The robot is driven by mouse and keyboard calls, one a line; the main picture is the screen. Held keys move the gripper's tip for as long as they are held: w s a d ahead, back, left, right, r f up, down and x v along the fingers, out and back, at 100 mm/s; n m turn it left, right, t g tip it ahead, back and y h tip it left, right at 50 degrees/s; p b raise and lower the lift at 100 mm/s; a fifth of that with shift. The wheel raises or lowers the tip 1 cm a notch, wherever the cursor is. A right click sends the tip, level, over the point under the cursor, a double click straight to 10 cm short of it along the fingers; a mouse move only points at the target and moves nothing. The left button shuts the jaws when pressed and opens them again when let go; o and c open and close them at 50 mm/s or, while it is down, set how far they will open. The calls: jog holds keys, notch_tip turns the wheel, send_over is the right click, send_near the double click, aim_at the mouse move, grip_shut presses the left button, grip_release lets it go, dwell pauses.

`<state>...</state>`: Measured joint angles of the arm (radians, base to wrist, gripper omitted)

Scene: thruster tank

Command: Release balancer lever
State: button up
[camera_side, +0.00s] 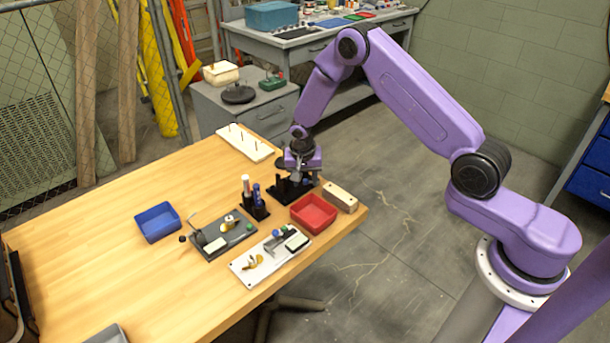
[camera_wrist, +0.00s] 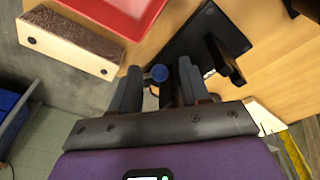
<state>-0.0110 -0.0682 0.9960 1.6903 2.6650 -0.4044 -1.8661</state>
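A dark grey fixture plate (camera_side: 222,238) lies mid-table in the side view. A thin lever with a black ball knob (camera_side: 182,238) sticks out from its left side, and I take this as the balancer lever. It is not recognisable in the wrist view. My gripper (camera_side: 294,178) is well to the right of and behind that plate, low over a black rack (camera_side: 278,197). In the wrist view my gripper (camera_wrist: 159,80) has its fingers apart. A blue-topped piece (camera_wrist: 158,73) shows between them, and I cannot tell whether they touch it.
A red tray (camera_side: 314,214) and a wooden block (camera_side: 340,197) stand near the right edge. A black holder (camera_side: 258,211) with upright pieces stands between rack and fixture. A white plate (camera_side: 244,269) with parts lies in front, a blue tray (camera_side: 157,222) left. The left table is mostly clear.

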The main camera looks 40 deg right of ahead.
jog(key=v, duration=1.7)
jog(key=shift+r, duration=0.25)
